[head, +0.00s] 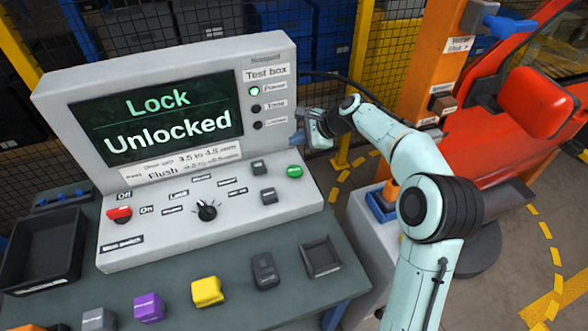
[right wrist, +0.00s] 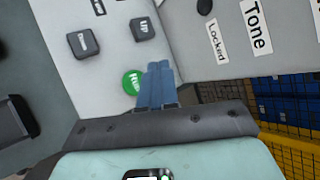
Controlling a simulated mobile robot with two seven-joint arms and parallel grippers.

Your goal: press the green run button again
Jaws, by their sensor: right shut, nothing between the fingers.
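The green run button (head: 294,171) sits at the right end of the test box's sloped panel (head: 235,205). My right gripper (head: 298,138) is above and behind the button in the head view, with a visible gap between them. In the right wrist view the blue fingers (right wrist: 160,68) are shut together and empty. Their tips lie just right of the green button (right wrist: 132,82) and cover part of its edge. The test box screen (head: 160,118) reads "Lock Unlocked". The top lamp (head: 254,91) is lit green. My left gripper is not in view.
Two grey buttons (head: 268,196) (head: 258,167), a black knob (head: 207,210) and a red switch (head: 119,214) share the panel. Several small blocks and an empty black tray (head: 321,257) are on the table in front. A red car door (head: 520,120) stands at the right.

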